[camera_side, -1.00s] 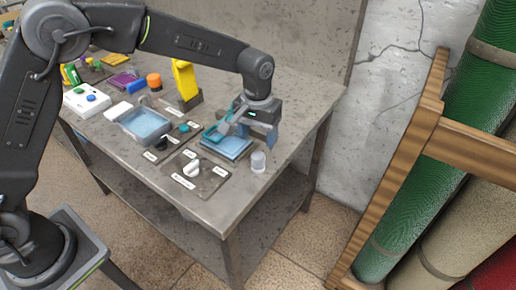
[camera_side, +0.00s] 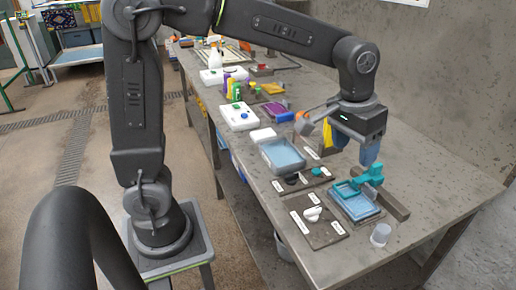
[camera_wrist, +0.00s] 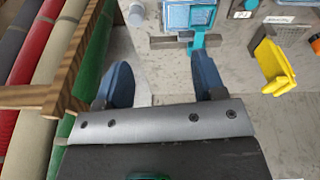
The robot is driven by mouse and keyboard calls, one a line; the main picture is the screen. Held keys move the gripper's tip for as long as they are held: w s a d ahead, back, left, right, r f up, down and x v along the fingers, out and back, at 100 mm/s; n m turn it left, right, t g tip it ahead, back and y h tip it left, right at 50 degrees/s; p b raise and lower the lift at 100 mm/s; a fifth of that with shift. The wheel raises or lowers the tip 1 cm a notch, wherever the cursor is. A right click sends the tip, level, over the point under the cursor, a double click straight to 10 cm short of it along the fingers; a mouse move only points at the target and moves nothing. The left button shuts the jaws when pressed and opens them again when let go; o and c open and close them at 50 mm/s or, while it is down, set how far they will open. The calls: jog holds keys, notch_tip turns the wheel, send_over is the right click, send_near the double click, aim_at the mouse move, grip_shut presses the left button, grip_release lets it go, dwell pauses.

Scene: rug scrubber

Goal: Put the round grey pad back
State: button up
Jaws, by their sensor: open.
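I cannot pick out the round grey pad with certainty in either view. A small dark round piece (camera_side: 291,178) lies on a labelled dark board beside a small teal piece (camera_side: 316,171). A white piece (camera_side: 313,213) sits on another labelled board (camera_side: 325,237). My gripper (camera_side: 355,148) is open above the bench, behind the teal frame (camera_side: 368,178) at the blue tray (camera_side: 352,206). In the wrist view my gripper (camera_wrist: 160,68) has its blue fingers well apart with nothing between them. The teal piece (camera_wrist: 205,40) is beyond the right finger.
A clear tub with blue contents (camera_side: 282,156) stands left of the gripper. A small translucent cup (camera_side: 380,235) is near the front edge. A yellow upright tool (camera_wrist: 272,65) shows at right in the wrist view; rolled rugs on a wooden rack (camera_wrist: 45,95) are at left.

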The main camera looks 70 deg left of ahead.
jog(key=s+a+t, duration=0.1)
jog(key=s+a, duration=0.2)
jog(key=s, duration=0.6)
jog(key=s+a+m+t, duration=0.1)
jog(key=s+a+t, duration=0.1)
jog(key=s, duration=0.7)
jog(key=shift+a, duration=0.85)
